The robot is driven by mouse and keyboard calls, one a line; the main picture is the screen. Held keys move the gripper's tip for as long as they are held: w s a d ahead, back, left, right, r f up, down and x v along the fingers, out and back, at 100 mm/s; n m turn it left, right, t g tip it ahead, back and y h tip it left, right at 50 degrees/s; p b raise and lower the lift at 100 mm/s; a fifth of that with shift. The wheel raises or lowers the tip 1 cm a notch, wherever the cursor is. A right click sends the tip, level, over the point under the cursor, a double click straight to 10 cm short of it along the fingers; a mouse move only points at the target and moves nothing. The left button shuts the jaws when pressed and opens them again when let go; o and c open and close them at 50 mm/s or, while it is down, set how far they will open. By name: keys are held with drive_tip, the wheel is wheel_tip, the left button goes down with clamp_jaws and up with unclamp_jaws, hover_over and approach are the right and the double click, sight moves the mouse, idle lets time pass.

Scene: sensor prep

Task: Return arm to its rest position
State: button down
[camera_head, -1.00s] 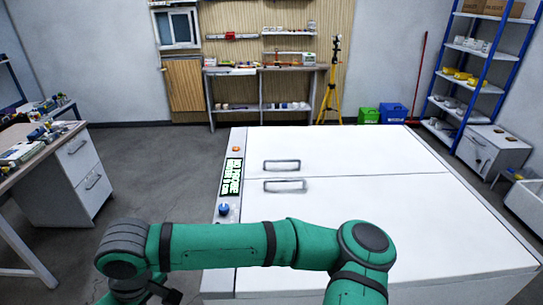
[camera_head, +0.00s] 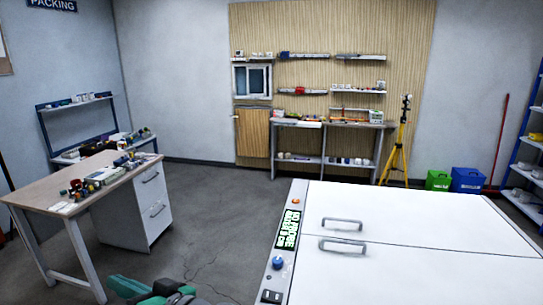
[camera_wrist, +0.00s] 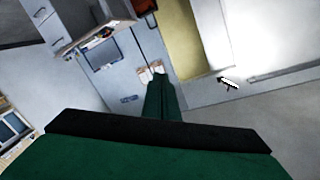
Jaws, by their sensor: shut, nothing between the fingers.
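Nothing touches the fingertips there. In the head view only a bit of my green arm shows, low at the bottom edge left of the white cabinet (camera_head: 400,275). Most of the arm is out of that view, and I cannot make out the fingers in it.
The white cabinet has two handles, a lit display (camera_head: 288,230) and a blue knob (camera_head: 278,263). A workbench (camera_head: 125,175) with small items stands at left. A yellow tripod (camera_head: 398,150), green bin (camera_head: 438,180) and blue bin (camera_head: 468,180) stand behind. Grey floor is clear between.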

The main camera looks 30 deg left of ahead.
drive_tip(key=w+d+f+m+t+y, duration=0.2)
drive_tip(key=w+d+m+t, duration=0.75)
drive_tip(key=w+t, duration=0.25)
drive_tip(key=w+d+f+m+t+h, duration=0.2)
drive_tip(key=d+f+m+t+h, duration=0.6)
drive_tip(key=d+f, duration=0.55)
drive_tip(key=s+d+f+g+h, duration=0.1)
drive_tip(key=s+d+f+h, duration=0.75)
drive_tip(key=d+f, duration=0.5)
drive_tip(key=s+d+f+n+g+h, duration=0.1)
drive_tip(key=s+d+n, duration=0.3)
drive_tip(key=s+d, duration=0.8)
drive_tip(key=s+h, duration=0.1)
drive_tip(key=s, duration=0.2)
drive_tip(key=shift+s+g, duration=0.15)
drive_tip(key=shift+g, duration=0.15)
drive_tip(key=shift+f+n+h, duration=0.1)
drive_tip(key=shift+n+h, duration=0.15)
